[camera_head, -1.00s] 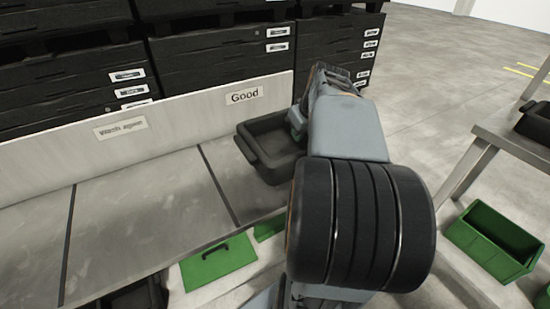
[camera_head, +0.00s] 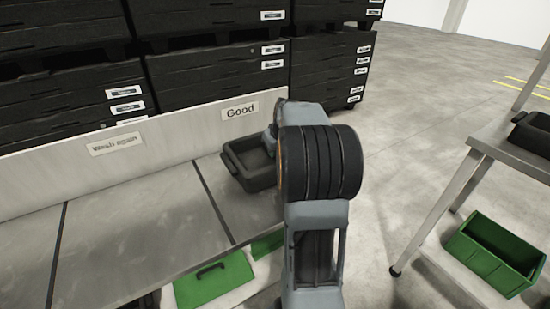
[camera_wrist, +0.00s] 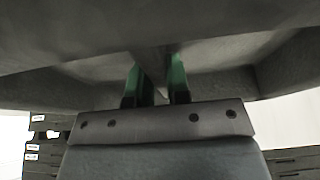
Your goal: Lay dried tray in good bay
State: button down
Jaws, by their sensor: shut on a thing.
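A dark grey tray (camera_head: 250,165) is at the right end of the steel bench, in the bay under the "Good" sign (camera_head: 240,111). My arm hides its right side. In the wrist view, the green fingers of my gripper (camera_wrist: 156,84) are shut on the grey tray (camera_wrist: 215,82), which fills the upper part of the picture. In the head view the fingers are hidden behind my arm. I cannot tell whether the tray touches the bench surface or hangs just above it.
The "Wash again" bay (camera_head: 135,215) to the left is bare steel. Stacked black crates (camera_head: 215,75) stand behind the white back board. A green bin (camera_head: 490,252) is on the lower right shelf, and another dark tray (camera_head: 533,132) is on the right table.

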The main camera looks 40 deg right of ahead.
jog(key=shift+w+f, duration=0.1)
jog(key=shift+f, duration=1.5)
jog(key=shift+f+b, duration=0.15)
jog(key=shift+b, duration=0.25)
jog(key=c, duration=1.1)
grip_release()
